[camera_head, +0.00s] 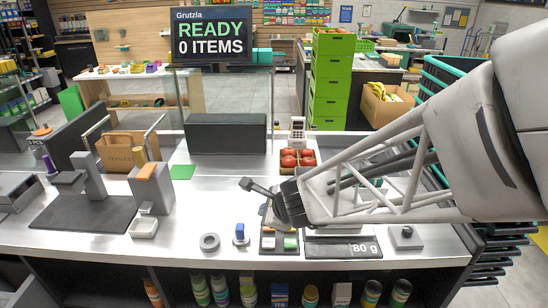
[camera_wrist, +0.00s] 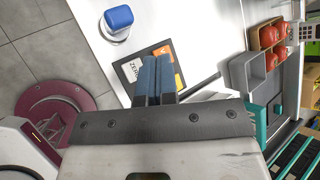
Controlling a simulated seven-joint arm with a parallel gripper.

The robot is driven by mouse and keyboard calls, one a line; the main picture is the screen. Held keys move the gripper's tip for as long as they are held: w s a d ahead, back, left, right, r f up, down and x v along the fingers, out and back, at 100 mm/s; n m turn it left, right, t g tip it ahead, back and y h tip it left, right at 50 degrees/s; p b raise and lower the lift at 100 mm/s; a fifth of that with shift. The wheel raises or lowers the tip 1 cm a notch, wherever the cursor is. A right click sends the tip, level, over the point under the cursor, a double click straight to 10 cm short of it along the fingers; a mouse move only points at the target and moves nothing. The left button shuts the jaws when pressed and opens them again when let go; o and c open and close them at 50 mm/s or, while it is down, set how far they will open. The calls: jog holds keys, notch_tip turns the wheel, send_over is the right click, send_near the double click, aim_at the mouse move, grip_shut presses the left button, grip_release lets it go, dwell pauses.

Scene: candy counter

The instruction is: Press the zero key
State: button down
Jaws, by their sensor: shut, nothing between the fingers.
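The zero key is a pale key labelled ZERO (camera_wrist: 132,69) on a dark keypad in the wrist view. It appears to be the whitish key (camera_head: 268,243) at the keypad's front left in the head view. My gripper (camera_wrist: 156,58) is shut and empty, its blue-grey fingertips over the keypad just right of the zero key in the wrist view. I cannot tell the height of the tips above the pad. An orange key (camera_wrist: 163,50) shows beside the tips. In the head view my dark gripper (camera_head: 278,216) covers the pad's back part.
A green key (camera_head: 290,243) sits right of the whitish key. A blue block (camera_head: 240,230) on a round base and a grey ring (camera_head: 209,242) stand left. A tray of red fruit (camera_head: 297,158) is behind.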

aim_at(268, 244)
jog(key=shift+f, duration=3.9)
jog(key=shift+f, duration=0.8)
jog(key=shift+r, duration=0.75)
jog(key=shift+r, duration=0.1)
dwell(0.4)
jog(key=shift+r, duration=2.45)
